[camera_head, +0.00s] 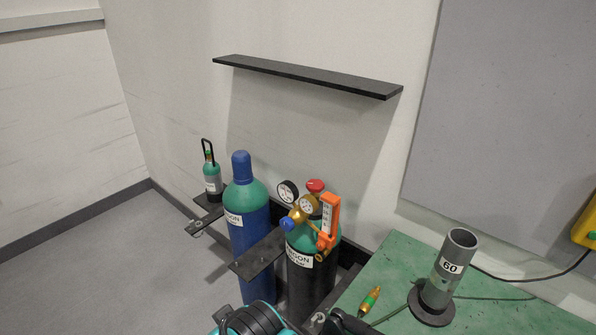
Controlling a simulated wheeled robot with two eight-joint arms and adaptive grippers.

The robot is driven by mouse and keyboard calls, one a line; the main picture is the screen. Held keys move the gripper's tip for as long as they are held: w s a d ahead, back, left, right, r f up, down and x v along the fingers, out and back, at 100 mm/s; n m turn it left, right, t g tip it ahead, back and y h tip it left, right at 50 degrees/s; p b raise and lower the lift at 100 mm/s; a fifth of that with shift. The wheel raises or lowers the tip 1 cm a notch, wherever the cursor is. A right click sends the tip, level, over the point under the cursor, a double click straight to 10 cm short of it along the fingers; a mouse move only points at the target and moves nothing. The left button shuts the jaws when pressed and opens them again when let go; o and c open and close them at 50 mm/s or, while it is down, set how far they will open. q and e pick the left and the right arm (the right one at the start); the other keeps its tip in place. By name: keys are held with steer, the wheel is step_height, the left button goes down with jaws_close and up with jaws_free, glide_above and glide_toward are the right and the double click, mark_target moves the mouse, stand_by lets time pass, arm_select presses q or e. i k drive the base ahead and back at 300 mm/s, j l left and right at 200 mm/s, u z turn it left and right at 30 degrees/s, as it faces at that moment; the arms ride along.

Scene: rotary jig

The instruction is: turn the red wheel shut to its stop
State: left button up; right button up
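The red wheel (315,186) is a small round knob on top of the valve of a gas cylinder with a green shoulder and dark body (305,285). Its valve carries a brass regulator (309,206) and an orange flowmeter part (329,217). Nothing touches the wheel, and how far it is turned cannot be told. Teal and black parts at the bottom edge look like my own arm. No gripper fingers can be made out in this view.
A blue cylinder (250,245) stands left of the wheel's cylinder, with a small cylinder (212,180) behind it. A black shelf (305,73) hangs above. The green bench (395,280) at right holds a grey tube (447,265) and a small green-orange item (370,300). Floor at left is clear.

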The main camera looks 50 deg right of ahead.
mark_target(313, 185)
steer(key=i+j+z, duration=0.1)
steer(key=i+z, duration=0.35)
steer(key=i+j+z, duration=0.15)
steer(key=z, duration=0.35)
steer(key=i+j+z, duration=0.45)
steer(key=k+l, duration=0.05)
steer(key=l, duration=0.05)
